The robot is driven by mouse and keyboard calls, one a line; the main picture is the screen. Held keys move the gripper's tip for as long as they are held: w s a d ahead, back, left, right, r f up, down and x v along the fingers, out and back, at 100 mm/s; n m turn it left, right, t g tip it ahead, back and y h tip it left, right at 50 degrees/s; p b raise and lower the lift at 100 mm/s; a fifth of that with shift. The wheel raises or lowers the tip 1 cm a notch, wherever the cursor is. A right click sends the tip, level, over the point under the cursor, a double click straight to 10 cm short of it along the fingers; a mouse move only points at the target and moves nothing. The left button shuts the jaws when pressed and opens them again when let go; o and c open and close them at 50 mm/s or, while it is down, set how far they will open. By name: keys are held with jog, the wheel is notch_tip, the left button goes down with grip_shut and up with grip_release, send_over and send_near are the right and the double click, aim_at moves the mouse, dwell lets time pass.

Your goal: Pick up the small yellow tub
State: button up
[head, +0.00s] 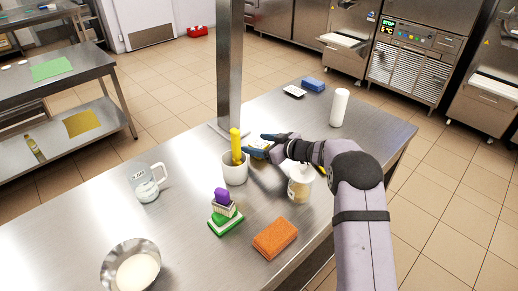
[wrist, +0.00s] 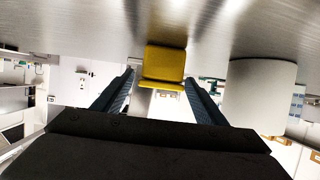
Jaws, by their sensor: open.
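The small yellow tub (wrist: 164,64) shows in the wrist view as a yellow block with rounded corners, centred between and just beyond the fingertips. In the head view it is mostly hidden by my gripper; only a bit of yellow shows beside the fingers. My gripper (head: 262,144) is low over the steel table, pointing left, with its dark blue fingers apart. In the wrist view, my gripper (wrist: 159,80) has one finger to each side of the tub's line, and I see no clear contact.
A white cup (head: 235,173) holding a yellow-handled tool stands close to the fingers; a pale cylinder (wrist: 262,95) is near the right finger. A lidded jar (head: 300,187) stands near my wrist. A metal post (head: 229,70) rises behind.

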aim_at(258, 143)
jog(key=c, duration=1.2)
notch_tip(258, 143, up, 10)
